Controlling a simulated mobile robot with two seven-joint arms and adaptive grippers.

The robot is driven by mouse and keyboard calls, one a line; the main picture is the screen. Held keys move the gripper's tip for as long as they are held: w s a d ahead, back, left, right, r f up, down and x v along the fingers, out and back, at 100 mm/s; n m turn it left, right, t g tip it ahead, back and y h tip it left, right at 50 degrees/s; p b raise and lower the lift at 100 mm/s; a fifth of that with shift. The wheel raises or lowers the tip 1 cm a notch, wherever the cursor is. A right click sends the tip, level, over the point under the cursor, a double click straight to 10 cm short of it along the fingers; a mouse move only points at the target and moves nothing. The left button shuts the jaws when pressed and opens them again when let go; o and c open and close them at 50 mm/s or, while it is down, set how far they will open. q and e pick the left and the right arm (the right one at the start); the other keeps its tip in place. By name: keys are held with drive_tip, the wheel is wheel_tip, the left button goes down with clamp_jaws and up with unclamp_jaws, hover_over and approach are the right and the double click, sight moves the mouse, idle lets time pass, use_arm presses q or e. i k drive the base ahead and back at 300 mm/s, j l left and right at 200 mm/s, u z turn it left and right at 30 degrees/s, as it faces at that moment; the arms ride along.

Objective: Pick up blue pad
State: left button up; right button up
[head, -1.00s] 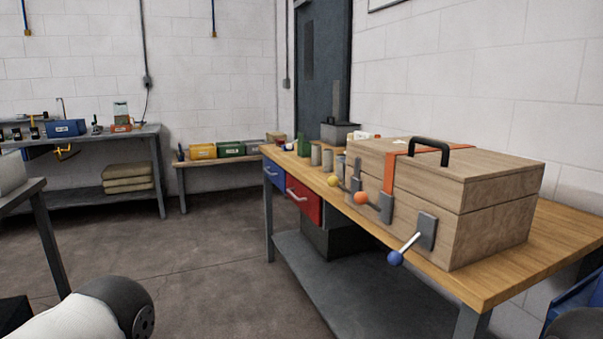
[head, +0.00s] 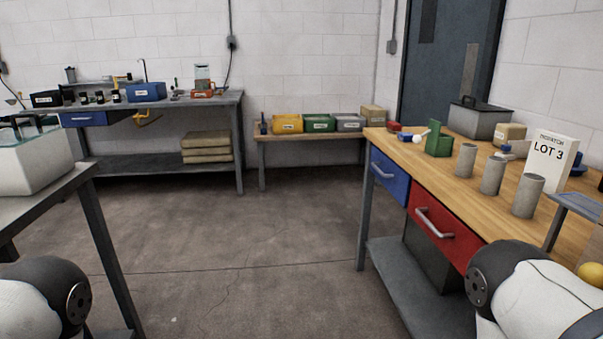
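I cannot tell any blue pad for sure. On the wooden-topped bench (head: 465,189) at the right, small blue pieces lie near the green block (head: 438,140) and behind the white LOT 3 sign (head: 549,162). They are too small or too hidden to name. Parts of both my arms show at the bottom left and bottom right corners. Neither gripper is in view.
Three grey cylinders (head: 492,175) stand along the bench's front. A blue drawer (head: 385,174) and a red drawer (head: 437,222) sit under the top. A grey table (head: 65,186) stands at the left. The floor (head: 240,250) between is clear.

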sight(405, 137)
drive_tip(key=i+j+z, duration=0.15)
drive_tip(key=i+z, duration=0.25)
drive_tip(key=i, duration=0.2)
drive_tip(key=i+j+z, duration=0.4)
drive_tip(key=i, duration=0.2)
drive_tip(key=i+j+z, duration=0.4)
drive_tip(key=i+j, duration=0.05)
drive_tip(key=i, duration=0.15)
